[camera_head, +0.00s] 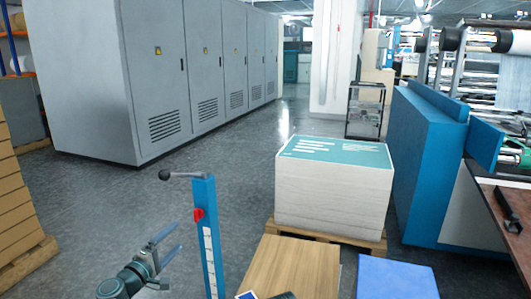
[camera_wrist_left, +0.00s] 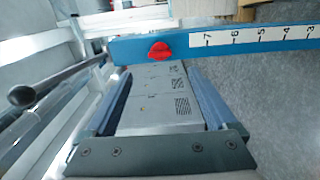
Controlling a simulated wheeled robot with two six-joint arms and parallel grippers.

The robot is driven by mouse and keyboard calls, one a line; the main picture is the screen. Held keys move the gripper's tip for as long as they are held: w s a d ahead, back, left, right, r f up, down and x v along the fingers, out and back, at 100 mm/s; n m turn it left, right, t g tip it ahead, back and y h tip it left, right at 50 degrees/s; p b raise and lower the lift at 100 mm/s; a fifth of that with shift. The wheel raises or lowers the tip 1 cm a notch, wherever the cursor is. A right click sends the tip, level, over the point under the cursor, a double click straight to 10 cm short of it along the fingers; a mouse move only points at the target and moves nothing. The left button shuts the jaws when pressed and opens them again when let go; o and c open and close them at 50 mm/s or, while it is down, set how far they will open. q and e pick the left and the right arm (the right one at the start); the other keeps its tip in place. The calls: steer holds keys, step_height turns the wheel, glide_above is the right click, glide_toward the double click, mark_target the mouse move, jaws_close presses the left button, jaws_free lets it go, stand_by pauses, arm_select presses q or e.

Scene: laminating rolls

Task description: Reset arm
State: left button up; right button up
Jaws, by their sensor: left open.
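My left gripper (camera_head: 177,237) is at the lower left of the head view, with its two blue-grey fingers apart and nothing between them. In the left wrist view its fingers (camera_wrist_left: 158,80) are also spread and empty. A blue post (camera_head: 207,240) with a white number scale stands just right of the gripper, apart from it in the head view. A red knob (camera_head: 198,214) is on the post, and a dark lever handle (camera_head: 180,176) sticks out leftward at its top. In the left wrist view the blue post (camera_wrist_left: 235,42) crosses beyond the fingertips. My right gripper does not show.
A white stack with a teal top (camera_head: 335,190) sits on a wooden pallet (camera_head: 325,236). A wooden-topped block (camera_head: 292,268) and a blue block (camera_head: 396,279) are in front. Grey cabinets (camera_head: 90,80) line the left; a blue machine (camera_head: 425,165) stands right. Floor (camera_head: 110,205) left of the post is clear.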

mark_target(195, 216)
arm_select(q)
steer(key=x, duration=1.2)
steer(key=shift+s+a+n, duration=0.1)
steer(key=shift+s+n, duration=0.15)
steer(key=shift+n, duration=0.75)
steer(key=n, duration=0.6)
steer(key=shift+r, duration=0.15)
steer(key=n, duration=0.3)
steer(key=shift+a+n, duration=0.1)
steer(key=shift+n, duration=0.3)
steer(key=n, duration=0.4)
steer(key=shift+w, duration=0.1)
